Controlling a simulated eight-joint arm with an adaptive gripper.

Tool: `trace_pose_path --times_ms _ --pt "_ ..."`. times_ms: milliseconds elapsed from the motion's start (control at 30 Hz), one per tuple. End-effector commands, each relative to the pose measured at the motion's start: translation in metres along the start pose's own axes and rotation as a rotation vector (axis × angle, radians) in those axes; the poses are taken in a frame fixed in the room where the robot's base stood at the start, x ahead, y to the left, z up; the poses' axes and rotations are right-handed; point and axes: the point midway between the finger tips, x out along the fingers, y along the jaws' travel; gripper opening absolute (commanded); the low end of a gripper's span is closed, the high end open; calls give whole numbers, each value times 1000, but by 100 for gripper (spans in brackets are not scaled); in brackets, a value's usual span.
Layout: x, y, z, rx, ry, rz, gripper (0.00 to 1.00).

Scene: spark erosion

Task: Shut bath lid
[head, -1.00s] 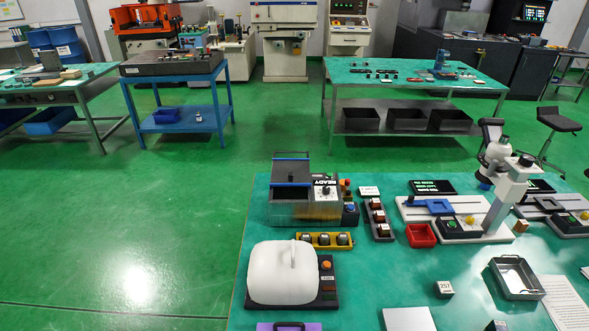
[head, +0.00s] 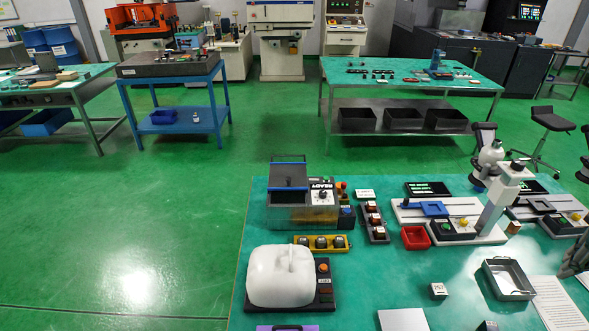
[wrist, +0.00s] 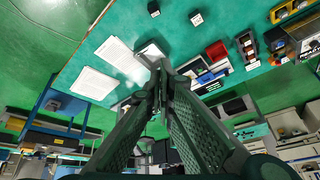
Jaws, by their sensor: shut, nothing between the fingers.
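The bath (head: 300,213) is a clear-walled tank at the back left of the green bench in the head view. Part of this unit shows at the right edge of the wrist view (wrist: 309,47). My gripper (wrist: 157,68) is shut and empty in the wrist view, apart from the bath and lid. In the head view, a dark part of my arm shows at the right edge.
A white rounded cover (head: 280,277) stands in front of the bath, with a yellow tray (head: 320,244) between them. A switch strip (head: 374,221), red bin (head: 415,238) and microscope (head: 500,195) stand to the right. A metal tray (head: 508,279) lies nearer.

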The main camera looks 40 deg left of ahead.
Motion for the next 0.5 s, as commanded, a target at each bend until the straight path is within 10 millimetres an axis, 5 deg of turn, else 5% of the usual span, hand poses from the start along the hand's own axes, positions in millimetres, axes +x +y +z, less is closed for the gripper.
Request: trace_pose_path --times_ms 500 --pt "-5 -78 -104 -18 -93 -39 0"
